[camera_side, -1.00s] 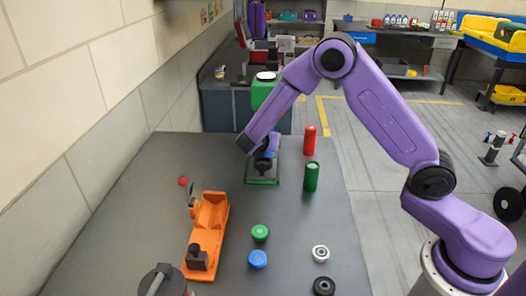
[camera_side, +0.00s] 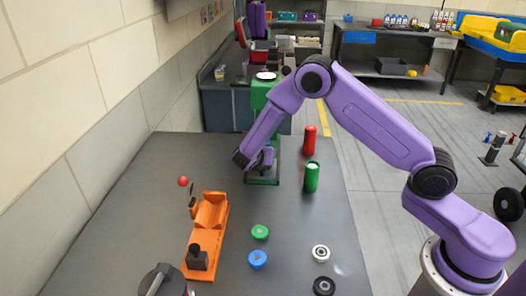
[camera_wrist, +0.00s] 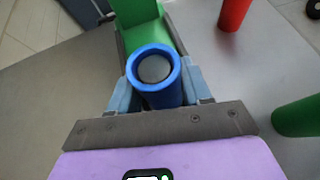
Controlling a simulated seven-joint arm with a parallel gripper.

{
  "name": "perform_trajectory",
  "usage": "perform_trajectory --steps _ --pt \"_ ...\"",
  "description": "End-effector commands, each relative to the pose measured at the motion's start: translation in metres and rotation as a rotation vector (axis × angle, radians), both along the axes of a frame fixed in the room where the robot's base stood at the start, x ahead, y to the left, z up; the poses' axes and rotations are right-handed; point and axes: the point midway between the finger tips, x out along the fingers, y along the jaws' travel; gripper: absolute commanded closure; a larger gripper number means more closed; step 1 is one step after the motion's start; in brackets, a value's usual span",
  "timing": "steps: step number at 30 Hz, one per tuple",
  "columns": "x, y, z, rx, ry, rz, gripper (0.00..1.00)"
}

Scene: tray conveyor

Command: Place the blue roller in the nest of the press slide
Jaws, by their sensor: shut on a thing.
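The blue roller (camera_wrist: 162,96) stands between the two pale blue fingers of my gripper (camera_wrist: 157,84) in the wrist view. Its blue ring-shaped end with a grey centre faces the camera. My gripper is shut on it. In the side view my gripper (camera_side: 262,166) is low at the front of the green press (camera_side: 263,95), and I cannot make out the roller there. The green body of the press (camera_wrist: 140,12) also shows just beyond the roller in the wrist view. The nest of the slide is hidden in both views, and whether the roller touches it cannot be told.
A red cylinder (camera_side: 309,140) and a green cylinder (camera_side: 312,177) stand right of the press. An orange fixture (camera_side: 207,235) with a red-knobbed lever stands at front left. Green and blue caps (camera_side: 257,259) and two rings (camera_side: 321,253) lie in front.

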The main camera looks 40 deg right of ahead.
Motion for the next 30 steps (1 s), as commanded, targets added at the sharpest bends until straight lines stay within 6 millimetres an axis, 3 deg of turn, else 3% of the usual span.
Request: perform_trajectory --steps 1,3,14,30 --pt "0.0 0.0 -0.001 0.0 0.0 0.0 0.45" --pt "0.0 0.0 -0.001 0.0 0.0 0.0 0.26" --pt "0.0 0.0 0.003 0.001 -0.001 0.0 0.26" --pt "-0.045 0.069 0.047 0.001 -0.001 0.004 0.26"
